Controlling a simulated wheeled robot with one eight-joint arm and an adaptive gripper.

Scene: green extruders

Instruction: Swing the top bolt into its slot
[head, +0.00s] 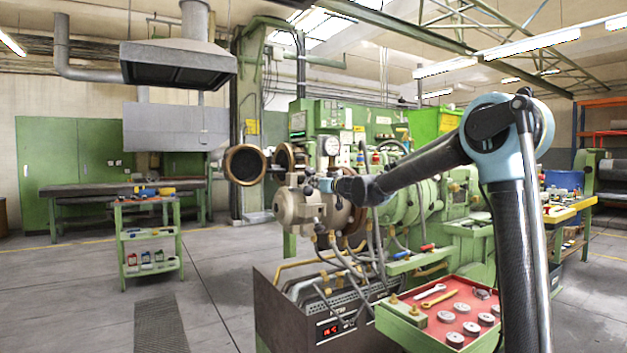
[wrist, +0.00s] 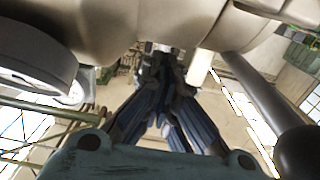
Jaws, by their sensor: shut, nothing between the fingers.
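The beige extruder head (head: 291,208) sits at the front of the green extruder. My gripper (head: 322,185) reaches it from the right, near its upper side, below the round gauge (head: 331,146). In the wrist view the fingers (wrist: 162,62) come together, shut and empty. Their tips are right by a small light metal piece (wrist: 150,47) under the beige housing (wrist: 130,22). This may be the top bolt, but I cannot tell for sure, nor whether the fingers touch it. The slot cannot be made out. My arm hides part of the machine behind the head.
A round dark-faced ring (head: 245,165) stands out left of the head. Hoses and cables hang below it, over a dark box (head: 322,318) with a red display. A red-topped tray (head: 462,308) holds wrenches and round parts. The floor at left is open, with a green cart (head: 150,243).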

